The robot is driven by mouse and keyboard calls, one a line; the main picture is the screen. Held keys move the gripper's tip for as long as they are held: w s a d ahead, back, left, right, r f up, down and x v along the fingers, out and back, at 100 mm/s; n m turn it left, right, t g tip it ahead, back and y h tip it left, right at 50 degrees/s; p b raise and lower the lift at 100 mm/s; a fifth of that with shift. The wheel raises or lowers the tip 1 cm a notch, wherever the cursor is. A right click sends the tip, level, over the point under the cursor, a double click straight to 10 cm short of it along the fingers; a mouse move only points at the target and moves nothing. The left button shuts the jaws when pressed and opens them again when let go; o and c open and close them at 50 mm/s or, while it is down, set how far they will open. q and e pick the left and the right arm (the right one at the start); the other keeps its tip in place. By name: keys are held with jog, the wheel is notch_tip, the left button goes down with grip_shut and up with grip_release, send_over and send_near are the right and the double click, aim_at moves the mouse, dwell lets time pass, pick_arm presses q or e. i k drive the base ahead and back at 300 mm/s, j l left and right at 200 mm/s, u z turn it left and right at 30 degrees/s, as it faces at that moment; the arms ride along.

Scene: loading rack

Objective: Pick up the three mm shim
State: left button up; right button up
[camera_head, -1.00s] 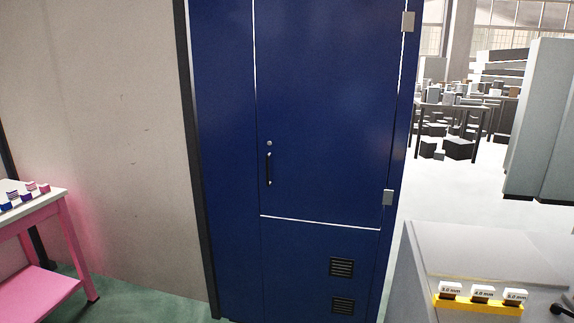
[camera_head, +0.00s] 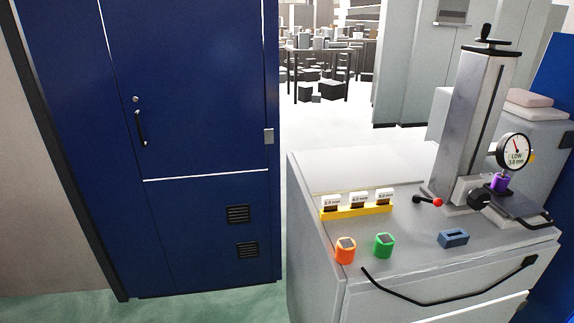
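The three mm shim (camera_head: 331,199) is the leftmost of three white-labelled shims standing in a yellow holder (camera_head: 357,212) on the grey cabinet top. Its small label seems to read 3.0 mm. The middle shim (camera_head: 359,199) and the right shim (camera_head: 384,195) carry similar labels, too small to read surely now. Neither of my grippers shows in the head view.
A blue door (camera_head: 200,90) is at left.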

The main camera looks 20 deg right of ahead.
aim_at(330, 203)
jog(key=z, duration=1.25)
